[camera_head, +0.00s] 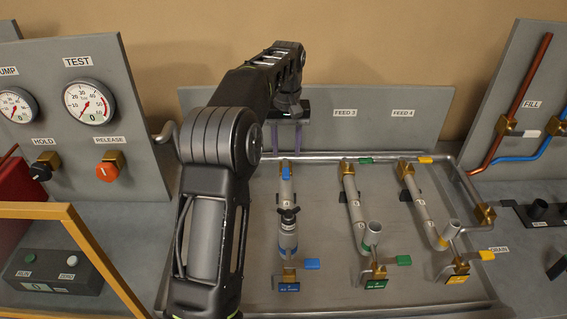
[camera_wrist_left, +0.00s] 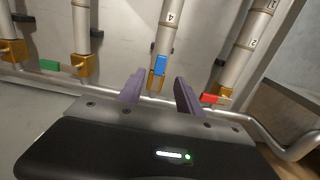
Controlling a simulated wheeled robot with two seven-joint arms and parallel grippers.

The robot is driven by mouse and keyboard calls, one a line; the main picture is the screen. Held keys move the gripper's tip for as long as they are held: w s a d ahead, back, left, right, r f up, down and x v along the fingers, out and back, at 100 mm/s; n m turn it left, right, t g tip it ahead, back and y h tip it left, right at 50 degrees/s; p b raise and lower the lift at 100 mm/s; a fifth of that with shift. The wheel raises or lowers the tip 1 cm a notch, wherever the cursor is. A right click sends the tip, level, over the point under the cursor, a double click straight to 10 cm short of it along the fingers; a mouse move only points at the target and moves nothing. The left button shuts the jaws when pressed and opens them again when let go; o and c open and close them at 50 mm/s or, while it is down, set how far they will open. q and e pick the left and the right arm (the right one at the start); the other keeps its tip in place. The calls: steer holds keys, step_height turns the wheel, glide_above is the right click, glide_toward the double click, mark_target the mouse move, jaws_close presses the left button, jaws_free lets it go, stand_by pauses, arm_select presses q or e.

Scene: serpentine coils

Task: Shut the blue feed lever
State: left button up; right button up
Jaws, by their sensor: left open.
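The blue feed lever (camera_head: 286,172) sits at the far end of its grey coil pipe and lies along the pipe. In the left wrist view the blue lever (camera_wrist_left: 161,65) stands on a brass valve between and just beyond my finger lines. My left gripper (camera_head: 285,148) reaches over from the left and points down near the back rail, just behind the lever. Its purple fingers, seen in the wrist view (camera_wrist_left: 160,77), are apart with nothing held. I cannot tell whether a finger touches the lever. My right gripper is not in view.
A green lever (camera_head: 365,160) and a yellow lever (camera_head: 425,160) lie crosswise on the coils to the right. A red lever (camera_wrist_left: 215,98) lies beside the blue one in the wrist view. Another blue handle (camera_head: 312,264) is at the front. A grey tube rail (camera_head: 330,154) runs along the back.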

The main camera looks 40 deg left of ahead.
mark_target(286, 172)
arm_select(q)
steer(key=shift+a+f, duration=0.15)
steer(key=shift+f, duration=0.4)
steer(key=shift+f+p, duration=0.55)
steer(key=shift+f, duration=2.9)
jaws_close()
